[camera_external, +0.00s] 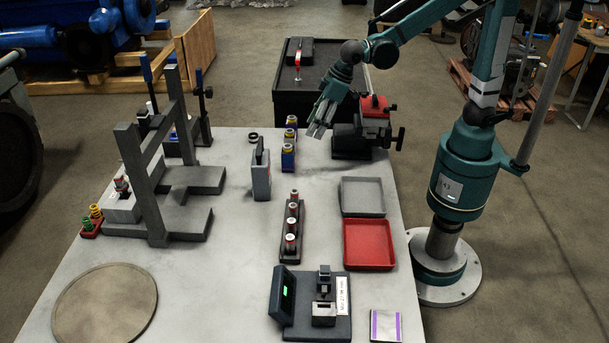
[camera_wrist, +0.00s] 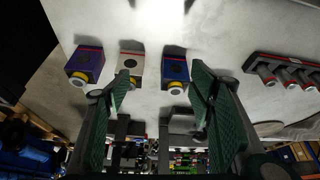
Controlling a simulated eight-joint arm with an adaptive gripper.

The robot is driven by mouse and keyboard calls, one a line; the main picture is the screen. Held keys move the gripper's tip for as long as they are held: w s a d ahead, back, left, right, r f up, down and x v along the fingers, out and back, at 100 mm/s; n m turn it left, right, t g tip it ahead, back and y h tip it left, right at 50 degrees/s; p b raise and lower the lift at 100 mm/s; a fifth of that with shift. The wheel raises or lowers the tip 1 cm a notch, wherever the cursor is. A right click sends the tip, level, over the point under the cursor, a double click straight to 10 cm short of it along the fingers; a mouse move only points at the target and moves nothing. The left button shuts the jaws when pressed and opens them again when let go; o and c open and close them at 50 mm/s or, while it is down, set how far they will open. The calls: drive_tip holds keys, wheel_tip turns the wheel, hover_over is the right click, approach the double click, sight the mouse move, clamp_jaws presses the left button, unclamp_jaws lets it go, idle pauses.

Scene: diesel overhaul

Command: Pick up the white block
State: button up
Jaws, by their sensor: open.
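In the external view my gripper (camera_external: 318,131) hangs above the table's far edge, right of the row of blocks (camera_external: 288,158). The white one is hard to make out there.
A grey upright holder (camera_external: 261,175) stands left of the blocks. A dark rack with several cylinders (camera_external: 290,232) is nearer the camera. A red vise (camera_external: 372,125) stands close right of my gripper. A grey tray (camera_external: 362,196) and red tray (camera_external: 368,244) lie at the right.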

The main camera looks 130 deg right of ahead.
drive_tip(key=m, duration=0.1)
approach(294, 134)
drive_tip(key=shift+g, duration=0.3)
drive_tip(key=x, duration=0.5)
drive_tip(key=shift+w+d+r, duration=0.1)
drive_tip(key=shift+w+d, duration=0.15)
drive_tip(key=shift+w, duration=0.2)
drive_tip(key=shift+x, duration=1.3)
drive_tip(key=shift+b+x, duration=1.05)
drive_tip(key=shift+x, duration=1.55)
